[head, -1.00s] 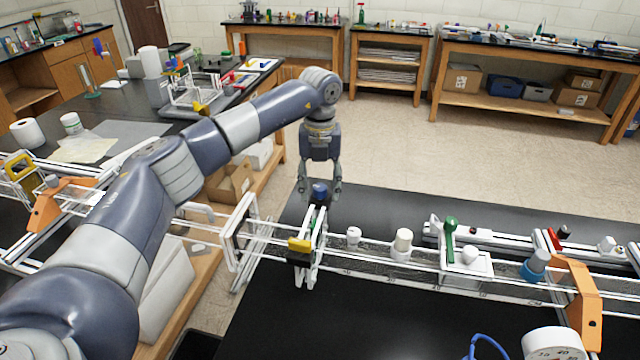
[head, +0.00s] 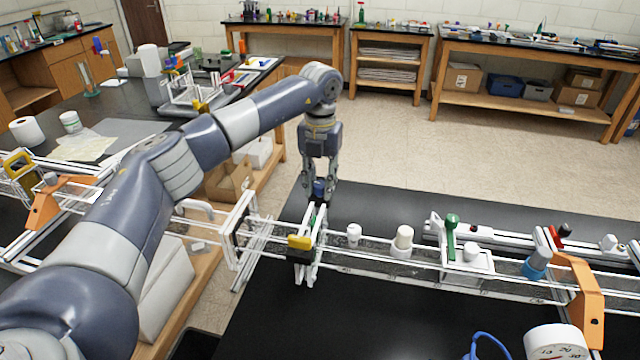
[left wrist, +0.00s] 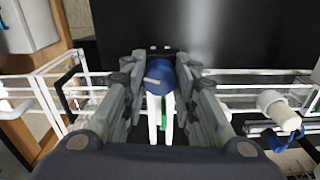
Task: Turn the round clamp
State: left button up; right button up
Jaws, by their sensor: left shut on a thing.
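The round clamp, a blue round knob (head: 319,187), sits at the back end of a white crosspiece on the extrusion frame (head: 375,262). My left gripper (head: 319,192) comes down over it from above, with its fingers shut on the knob's two sides. In the left wrist view the blue clamp (left wrist: 160,76) lies between the two fingers (left wrist: 160,88), with a pale bar mark on its face. White posts and a green strip run from it toward the palm. The contact points are partly hidden by the fingers. My right gripper is not in view.
A yellow block (head: 300,242) sits on the crosspiece in front. White cylinders (head: 403,237), a green lever (head: 451,235) and an orange bracket (head: 583,290) stand along the frame to the right.

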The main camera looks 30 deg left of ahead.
aim_at(320, 183)
pick_arm(q)
jog(key=m, duration=0.4)
jog(key=shift+m+b, duration=0.3)
jog(key=shift+r+m, duration=0.1)
jog(key=shift+m, duration=1.9)
jog(key=shift+w, duration=0.1)
jog(key=o, duration=1.1)
notch_tip(320, 183, up, 12)
jog(key=shift+f, duration=0.1)
